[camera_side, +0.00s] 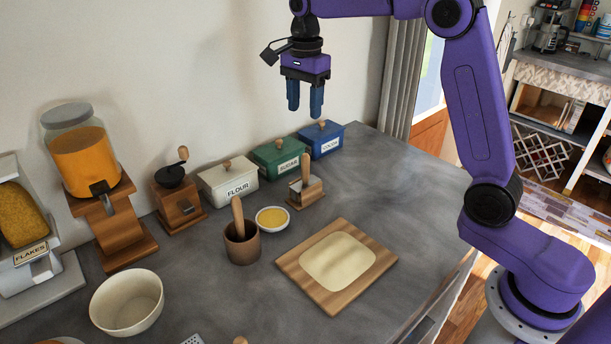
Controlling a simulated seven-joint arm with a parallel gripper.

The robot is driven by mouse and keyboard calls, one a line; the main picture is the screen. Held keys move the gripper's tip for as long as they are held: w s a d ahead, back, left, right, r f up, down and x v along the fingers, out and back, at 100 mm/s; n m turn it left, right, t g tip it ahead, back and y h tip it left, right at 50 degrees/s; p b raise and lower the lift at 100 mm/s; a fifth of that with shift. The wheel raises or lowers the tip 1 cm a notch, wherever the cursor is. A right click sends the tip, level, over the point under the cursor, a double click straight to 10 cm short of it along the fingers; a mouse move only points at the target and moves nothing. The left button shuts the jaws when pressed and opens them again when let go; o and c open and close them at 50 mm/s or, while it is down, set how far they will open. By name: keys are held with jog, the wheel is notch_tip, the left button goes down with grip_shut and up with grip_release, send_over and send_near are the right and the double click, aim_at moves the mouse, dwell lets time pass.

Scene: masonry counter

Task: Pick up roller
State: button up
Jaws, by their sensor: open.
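A tool with an upright wooden handle on a low wooden and grey base (305,190) stands on the counter, in front of the green box. It may be the roller, but its shape is too small to tell for sure. My gripper (305,113) points down with its two blue fingers apart. It is empty and hangs well above the counter, above the tool and the lidded boxes in the picture. A wooden board (381,260) with a flat sheet of pale dough (337,261) lies to the right of and nearer than the tool.
A white flour box (228,180), a green sugar box (279,158) and a blue cocoa box (321,139) line the wall. A mortar with pestle (242,246) and a small yellow-filled bowl (272,218) stand left of the board. A grinder (180,200) and a cream bowl (127,303) are farther left.

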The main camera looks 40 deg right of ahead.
send_over(305, 182)
jog(key=w, duration=0.1)
jog(key=f, duration=0.8)
jog(key=d+f, duration=0.1)
jog(key=f, duration=0.3)
jog(key=shift+s+a+f, duration=0.1)
jog(key=shift+s+f, duration=0.05)
jog(key=shift+f, duration=2.55)
grip_shut()
